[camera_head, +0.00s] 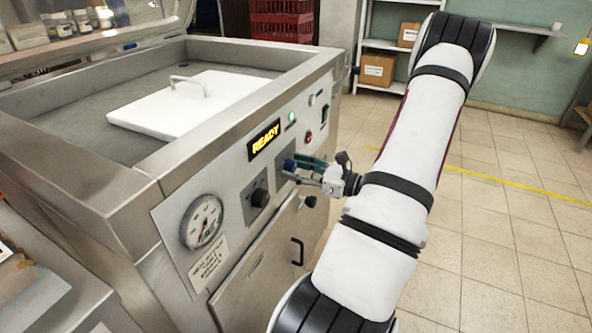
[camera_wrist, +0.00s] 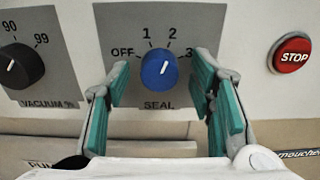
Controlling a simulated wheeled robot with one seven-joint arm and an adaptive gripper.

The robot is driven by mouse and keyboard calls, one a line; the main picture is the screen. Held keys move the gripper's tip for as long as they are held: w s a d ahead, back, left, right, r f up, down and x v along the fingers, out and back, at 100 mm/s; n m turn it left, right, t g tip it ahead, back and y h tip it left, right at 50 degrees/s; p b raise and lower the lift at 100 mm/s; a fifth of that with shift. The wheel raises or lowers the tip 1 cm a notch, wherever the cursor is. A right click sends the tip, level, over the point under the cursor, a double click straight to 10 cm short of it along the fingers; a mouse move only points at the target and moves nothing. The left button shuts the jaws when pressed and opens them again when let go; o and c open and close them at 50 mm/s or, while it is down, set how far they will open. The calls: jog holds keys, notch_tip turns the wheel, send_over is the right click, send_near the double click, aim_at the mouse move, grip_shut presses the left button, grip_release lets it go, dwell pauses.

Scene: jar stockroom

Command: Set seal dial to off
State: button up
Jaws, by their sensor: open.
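The seal dial (camera_wrist: 159,70) is a round blue knob on a grey plate marked OFF, 1, 2 and 3. Its white line points up and slightly right, at about 2. OFF is printed to its left. In the head view the blue dial (camera_head: 288,165) shows on the machine's front panel, partly hidden by my gripper. My gripper (camera_head: 306,164) is open in front of it. In the wrist view the teal fingers stand on both sides of the dial, with a visible gap on each side. I cannot tell how far the tips are from the panel.
A black vacuum dial (camera_wrist: 20,66) is left of the seal plate, and a red STOP button (camera_wrist: 292,54) is right. The lit READY display (camera_head: 264,139) is above. A gauge (camera_head: 203,222) and a door handle (camera_head: 297,251) are on the front. Tiled floor is free to the right.

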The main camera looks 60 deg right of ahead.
jog(key=shift+w, duration=0.2)
jog(key=shift+c, duration=0.3)
jog(key=c, duration=1.1)
